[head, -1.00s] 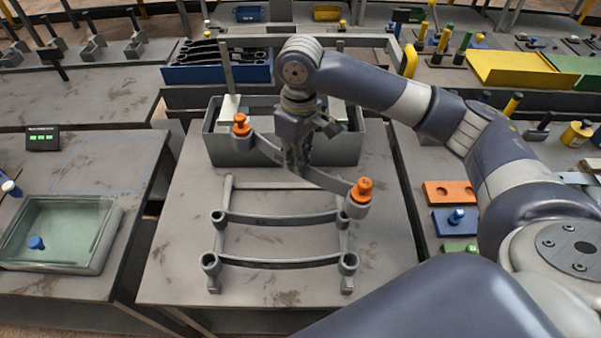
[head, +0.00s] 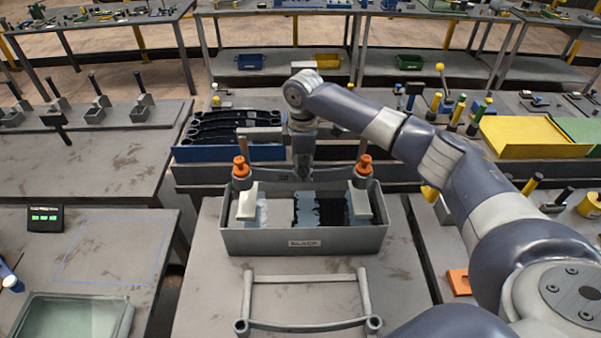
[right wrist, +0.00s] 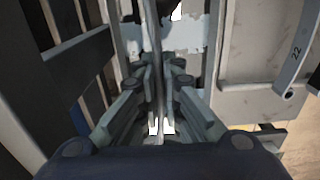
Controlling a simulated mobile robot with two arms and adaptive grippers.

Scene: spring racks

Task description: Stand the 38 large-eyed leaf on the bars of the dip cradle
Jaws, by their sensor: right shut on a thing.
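My right gripper (head: 303,172) is shut on a long grey leaf (head: 268,174), with an orange plug (head: 240,168) in its left eye and another (head: 364,166) in its right eye. The leaf lies level across the picture, over the back part of a grey tank (head: 304,240) marked "BLACK". White blocks (head: 247,203) stand inside the tank under the leaf's ends. I cannot tell whether the leaf touches them. In the right wrist view the leaf (right wrist: 155,70) shows edge-on between the fingers. Its number cannot be read. My left gripper is out of view.
A grey rack (head: 305,278) stands in front of the tank. A leaf marked 22 (right wrist: 296,55) shows in the wrist view. A blue tray (head: 230,153) of dark leaves is behind left. A glass-like basin (head: 70,318) is at lower left. The table beside the tank is bare.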

